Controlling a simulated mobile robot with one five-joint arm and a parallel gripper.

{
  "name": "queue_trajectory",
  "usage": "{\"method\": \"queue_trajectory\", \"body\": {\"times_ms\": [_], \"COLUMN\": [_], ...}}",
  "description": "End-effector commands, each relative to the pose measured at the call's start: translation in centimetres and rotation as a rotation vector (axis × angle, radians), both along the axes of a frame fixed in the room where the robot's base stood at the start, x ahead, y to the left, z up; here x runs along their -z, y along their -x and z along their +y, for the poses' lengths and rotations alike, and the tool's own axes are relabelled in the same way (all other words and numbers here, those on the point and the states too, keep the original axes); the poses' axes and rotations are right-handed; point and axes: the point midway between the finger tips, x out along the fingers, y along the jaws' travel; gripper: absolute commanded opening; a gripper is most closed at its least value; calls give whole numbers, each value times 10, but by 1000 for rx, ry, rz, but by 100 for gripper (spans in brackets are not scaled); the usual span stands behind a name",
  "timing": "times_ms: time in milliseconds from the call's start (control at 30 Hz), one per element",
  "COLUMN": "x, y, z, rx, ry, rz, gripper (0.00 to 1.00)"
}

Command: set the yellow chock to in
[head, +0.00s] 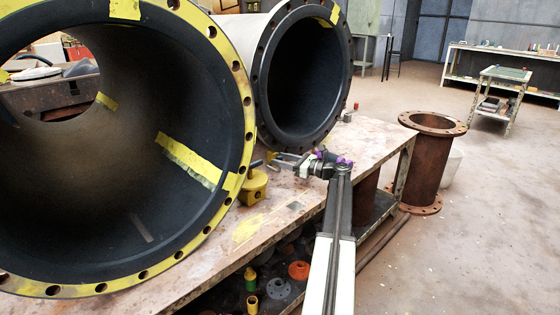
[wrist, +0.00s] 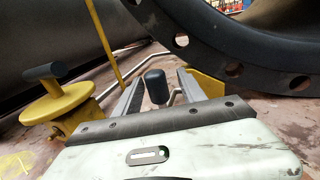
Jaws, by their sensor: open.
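My gripper (head: 284,161) is open beside the base of the far black-lined pipe. In the wrist view its two fingers (wrist: 164,75) stand on either side of an upright black knob (wrist: 156,88), with gaps visible. A yellow block (wrist: 206,86), which looks like the yellow chock, shows behind the right finger, close under the dark pipe flange (wrist: 235,68). Most of it is hidden, and I cannot tell whether the knob belongs to it. Another yellow piece (wrist: 58,106) with a black T-handle (wrist: 56,72) lies left of my gripper; it also shows in the head view (head: 253,187).
The large near pipe (head: 236,88) with a yellow flange fills the left, and the far pipe (head: 262,75) stands behind it on the bench (head: 225,258). A bent metal rod (wrist: 128,54) runs behind my fingers. A rusty flanged pipe (head: 432,160) stands on open floor at right.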

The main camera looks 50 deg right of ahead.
Motion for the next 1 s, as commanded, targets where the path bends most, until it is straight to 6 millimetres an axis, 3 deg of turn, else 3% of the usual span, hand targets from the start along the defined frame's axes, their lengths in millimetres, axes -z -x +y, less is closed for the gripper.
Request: {"method": "queue_trajectory", "body": {"times_ms": [200, 400, 900, 1000], "x": [0, 0, 0, -15], "y": [43, 66, 69, 69], "z": [-11, -17, -17, -17], "rx": [4, 2, 1, 1], "ry": [0, 0, 0, 0], "rz": [0, 0, 0, 0], "gripper": [48, 48, 48, 48]}}
